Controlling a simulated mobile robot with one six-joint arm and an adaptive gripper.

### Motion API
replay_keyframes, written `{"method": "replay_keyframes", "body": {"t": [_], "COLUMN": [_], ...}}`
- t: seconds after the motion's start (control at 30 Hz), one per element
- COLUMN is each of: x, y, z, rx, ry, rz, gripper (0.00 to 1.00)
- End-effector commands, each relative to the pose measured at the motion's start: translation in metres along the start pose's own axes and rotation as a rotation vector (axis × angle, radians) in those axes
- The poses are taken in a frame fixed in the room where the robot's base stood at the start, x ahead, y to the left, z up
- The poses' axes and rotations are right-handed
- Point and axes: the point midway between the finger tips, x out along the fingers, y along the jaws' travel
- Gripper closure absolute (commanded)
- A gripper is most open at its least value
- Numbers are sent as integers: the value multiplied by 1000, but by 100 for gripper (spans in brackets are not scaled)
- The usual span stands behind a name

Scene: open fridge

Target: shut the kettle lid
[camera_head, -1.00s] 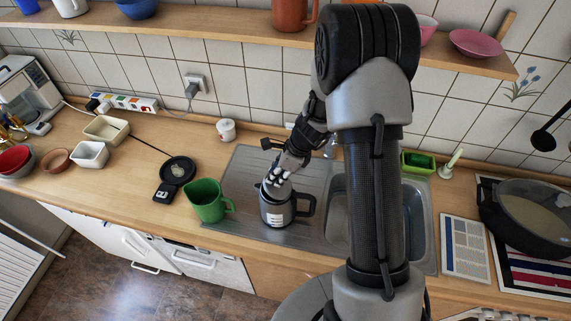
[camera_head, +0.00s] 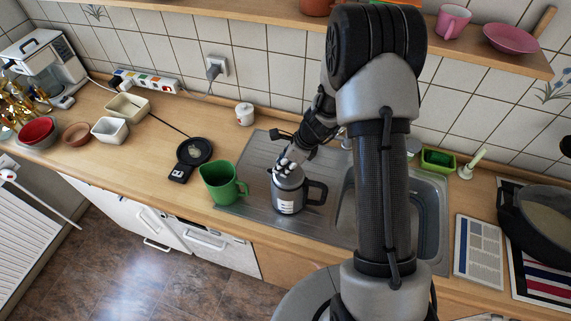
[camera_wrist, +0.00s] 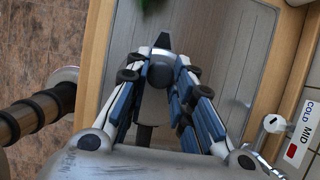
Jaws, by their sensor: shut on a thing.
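The grey kettle (camera_head: 289,198) stands upright on the steel drainboard, with its black handle (camera_head: 316,191) to the right and a white label on its front. Its grey lid (camera_head: 289,180) appears to lie down over the top; I cannot tell whether it is fully closed. My gripper (camera_head: 283,166) is at the top of the kettle, shut on the lid. In the wrist view my gripper (camera_wrist: 160,72) has its fingers on both sides of the grey kettle top, with the dark spout (camera_wrist: 162,41) beyond. The fingers hide much of the lid.
A green mug (camera_head: 219,185) stands close left of the kettle. The sink (camera_head: 429,215) is to the right, partly behind my arm. A wooden shelf (camera_head: 250,7) runs above.

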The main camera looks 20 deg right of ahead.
Motion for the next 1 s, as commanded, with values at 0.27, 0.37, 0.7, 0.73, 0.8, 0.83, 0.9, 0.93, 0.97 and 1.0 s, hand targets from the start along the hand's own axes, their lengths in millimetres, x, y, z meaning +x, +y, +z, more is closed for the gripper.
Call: {"method": "replay_keyframes", "body": {"t": [0.27, 0.37, 0.7, 0.73, 0.8, 0.83, 0.9, 0.93, 0.97, 1.0], "x": [2, 1, -16, -16, -16, -16, -16, -16, -16, -16], "y": [2, 2, 1, 1, 0, 0, 0, 0, 0, 0], "z": [0, 0, -4, -4, -4, -4, -4, -4, -4, -4], "rx": [1, 1, 0, 0, 0, 0, 0, 0, 0, 0], "ry": [0, 0, 0, 0, -1, -1, -1, -1, -1, -1], "rz": [6, 6, 2, 2, 2, 1, 1, 1, 1, 1], "gripper": [100, 100, 100, 100, 100, 100, 75, 73, 71, 68]}}
